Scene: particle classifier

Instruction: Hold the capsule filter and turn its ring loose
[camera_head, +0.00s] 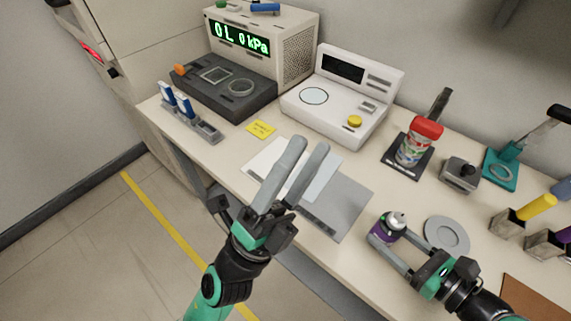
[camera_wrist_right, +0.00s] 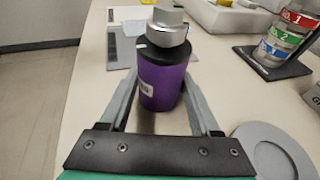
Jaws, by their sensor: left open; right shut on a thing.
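The capsule filter (camera_wrist_right: 163,82) has a purple body with a small white label, a black collar and a silver metal top. It stands upright near the front edge of the table and also shows in the head view (camera_head: 389,232). My right gripper (camera_wrist_right: 163,90) is shut on its purple body, one finger on each side. The ring (camera_wrist_right: 163,48) seems to be the black collar under the metal top. My left gripper (camera_head: 294,150) is open and empty, its fingers above the white sheet, left of and apart from the filter.
A grey round dish (camera_head: 463,235) lies right of the filter. Behind stand a banded can stack (camera_head: 412,150) on a dark pad, a white device (camera_head: 340,98) and a dark device with a display (camera_head: 225,86). A grey plate (camera_head: 350,205) lies between my grippers.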

